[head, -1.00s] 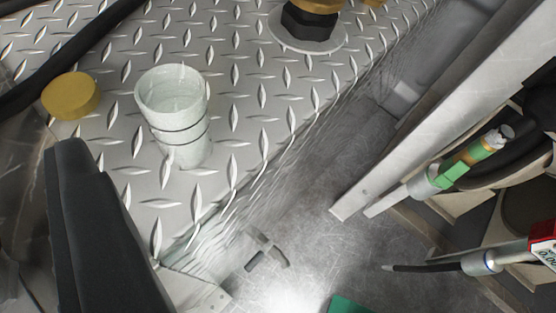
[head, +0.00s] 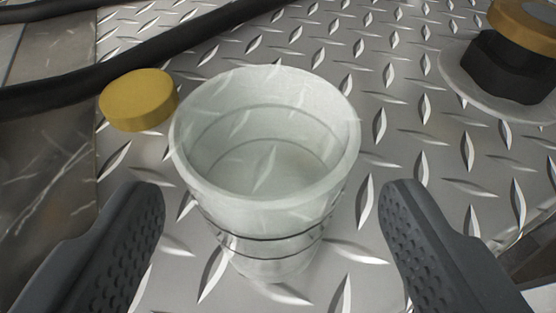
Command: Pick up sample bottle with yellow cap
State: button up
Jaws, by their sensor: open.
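The sample bottle (head: 270,215) is a clear, open-topped cup with dark rings around its side. It stands upright on the diamond-plate surface in the middle of the head view. The yellow cap (head: 139,100) lies apart from it on the plate, to the upper left of the bottle. My gripper (head: 272,210) is open, with one dark finger on each side of the bottle. Gaps show between both fingers and the bottle. The bottle's base is partly hidden below its rim.
A black hose (head: 190,42) runs across the plate behind the cap and bottle. A black fitting with a brass top (head: 510,66) stands at the upper right. Bare diamond plate (head: 400,70) lies between the bottle and the fitting.

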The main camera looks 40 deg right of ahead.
aim_at(275, 160)
jog(key=shift+x, duration=2.65)
jog(key=shift+s+f, duration=0.1)
jog(key=shift+f, duration=0.1)
jog(key=c, duration=1)
